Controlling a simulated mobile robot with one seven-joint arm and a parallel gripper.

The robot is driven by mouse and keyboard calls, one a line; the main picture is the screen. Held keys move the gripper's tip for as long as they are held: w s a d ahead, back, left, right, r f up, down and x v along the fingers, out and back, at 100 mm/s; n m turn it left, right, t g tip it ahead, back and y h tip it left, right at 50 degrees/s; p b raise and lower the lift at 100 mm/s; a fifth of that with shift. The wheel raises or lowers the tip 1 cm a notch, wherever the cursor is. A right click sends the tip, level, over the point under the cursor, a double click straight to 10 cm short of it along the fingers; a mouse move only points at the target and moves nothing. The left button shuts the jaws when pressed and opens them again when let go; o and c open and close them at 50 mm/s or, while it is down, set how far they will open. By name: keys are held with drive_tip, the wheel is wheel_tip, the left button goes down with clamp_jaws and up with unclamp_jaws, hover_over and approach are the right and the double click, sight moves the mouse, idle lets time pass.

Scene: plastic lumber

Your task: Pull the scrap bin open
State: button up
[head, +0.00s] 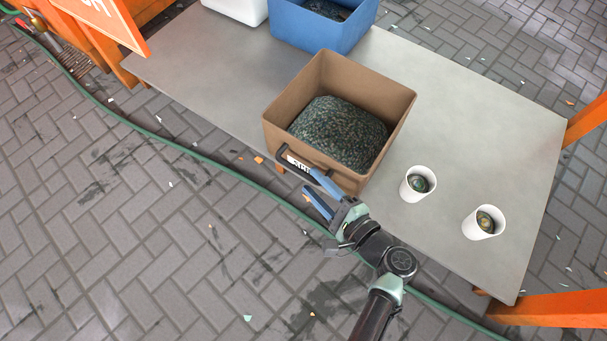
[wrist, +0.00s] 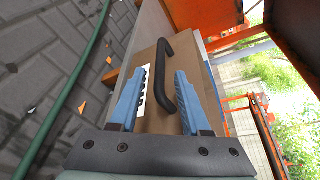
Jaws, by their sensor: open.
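The scrap bin (head: 278,113) is a brown open-topped box on the grey table, filled with dark green and brown flakes. Its black handle (head: 293,165) is on the front face, beside a white label with dark lettering. In the wrist view the handle (wrist: 168,72) stands out from the brown front face (wrist: 152,120). My gripper (head: 322,190) has blue fingers and is open, at the front of the bin. In the wrist view my gripper (wrist: 158,88) has the handle's bar between its two fingertips, nearer the right one. I cannot tell whether a finger touches it.
The grey table (head: 460,100) also bears a blue bin (head: 305,30) and a white container at the back. Two white cups (head: 413,190) (head: 477,226) stand right of the scrap bin. A green hose (head: 130,128) crosses the brick floor. Floor in front is mostly clear.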

sight(309, 179)
drive_tip(key=shift+b+x, duration=0.85)
drive_tip(key=shift+x, duration=1.45)
drive_tip(key=shift+d, duration=0.1)
drive_tip(key=shift+c, duration=0.2)
clamp_jaws()
